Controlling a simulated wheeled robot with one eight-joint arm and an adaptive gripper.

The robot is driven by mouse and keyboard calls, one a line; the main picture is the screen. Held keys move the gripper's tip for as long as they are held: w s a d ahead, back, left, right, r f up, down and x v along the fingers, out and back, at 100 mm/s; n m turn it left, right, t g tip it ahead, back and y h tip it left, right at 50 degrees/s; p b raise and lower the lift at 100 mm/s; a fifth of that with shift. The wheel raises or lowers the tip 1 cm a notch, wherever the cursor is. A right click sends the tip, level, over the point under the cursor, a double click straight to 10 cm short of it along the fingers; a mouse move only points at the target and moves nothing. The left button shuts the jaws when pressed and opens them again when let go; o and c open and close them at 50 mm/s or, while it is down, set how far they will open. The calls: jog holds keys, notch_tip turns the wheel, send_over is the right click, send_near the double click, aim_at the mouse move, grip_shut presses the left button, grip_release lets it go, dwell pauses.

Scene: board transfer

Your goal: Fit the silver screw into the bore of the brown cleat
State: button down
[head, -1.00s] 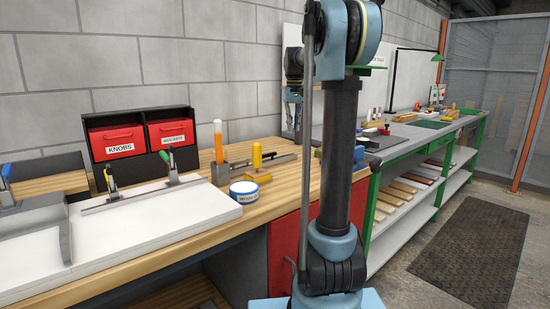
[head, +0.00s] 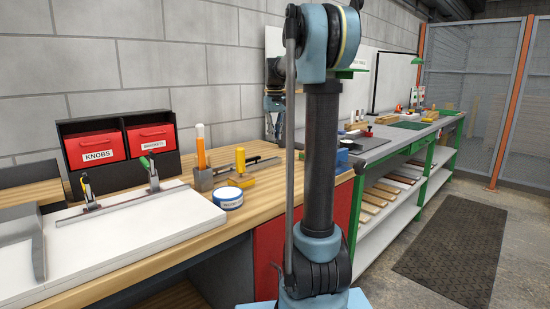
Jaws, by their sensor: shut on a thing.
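My gripper (head: 274,128) hangs in front of the wall, half behind my own arm, at the left of the dark upright link. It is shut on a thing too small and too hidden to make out. I cannot pick out the silver screw or the brown cleat in the head view. Small parts stand on the far grey-topped bench (head: 385,151), too small to identify.
The near wooden bench (head: 140,246) carries a white board (head: 150,232) with clamps, red bins (head: 97,148), a round tape tin (head: 228,198) and a yellow piece (head: 240,158). A green-framed shelf stands beyond. The floor by the dark mat (head: 452,237) is clear.

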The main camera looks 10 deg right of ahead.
jog(key=shift+f, duration=3.8)
jog(key=shift+f, duration=0.35)
jog(key=c, duration=1.6)
grip_release()
jog(key=shift+c, duration=0.2)
jog(key=shift+r, duration=0.15)
notch_tip(320, 180, up, 12)
jog(key=shift+r, duration=0.25)
